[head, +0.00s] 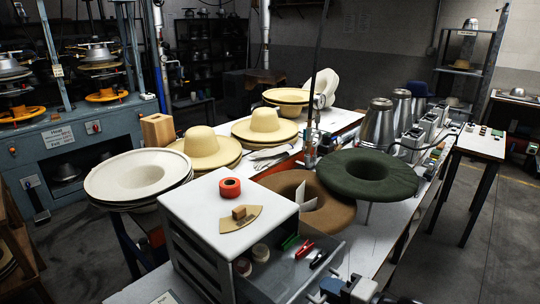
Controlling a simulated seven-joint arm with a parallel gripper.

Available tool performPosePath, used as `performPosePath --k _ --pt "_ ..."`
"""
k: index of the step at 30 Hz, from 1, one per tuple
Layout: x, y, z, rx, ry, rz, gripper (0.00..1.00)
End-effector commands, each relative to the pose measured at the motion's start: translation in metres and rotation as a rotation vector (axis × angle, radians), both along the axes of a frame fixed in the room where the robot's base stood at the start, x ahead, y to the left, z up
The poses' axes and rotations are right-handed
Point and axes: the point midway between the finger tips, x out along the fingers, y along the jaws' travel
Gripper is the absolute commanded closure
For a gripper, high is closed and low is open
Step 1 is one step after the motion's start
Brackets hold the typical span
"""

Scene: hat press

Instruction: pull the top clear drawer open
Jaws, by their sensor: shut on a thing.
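The top clear drawer (283,273) sticks out from the right side of the white-topped drawer cabinet (190,205), and its inside shows. It holds pale round spools (260,253), a green clip (289,242), a red clip (305,249) and a dark item (318,259). My gripper (322,293) is at the bottom edge of the head view, at the drawer's front. It is shut on the drawer's front, apparently at its handle; the exact contact is small and partly hidden. Lower drawers are mostly hidden beneath the open one.
A red tape roll (230,187) and a tan curved piece with a small block (240,217) lie on the cabinet. A brown hat (325,213) and a green hat (367,172) stand behind the drawer. The white table (385,218) is clear at right of the drawer.

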Motion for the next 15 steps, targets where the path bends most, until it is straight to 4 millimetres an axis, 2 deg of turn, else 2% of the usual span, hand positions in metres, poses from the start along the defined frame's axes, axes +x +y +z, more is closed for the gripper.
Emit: performPosePath --k 2,3,4,15 --pt "0.0005 0.0002 0.0020 0.000 -0.004 0.002 1.00" --pt "0.0005 0.0002 0.0020 0.000 -0.004 0.002 0.83" --pt "0.0004 0.0003 0.0019 0.000 -0.004 0.003 0.80" --pt "0.0003 0.0009 0.0004 0.000 -0.001 0.002 0.80"
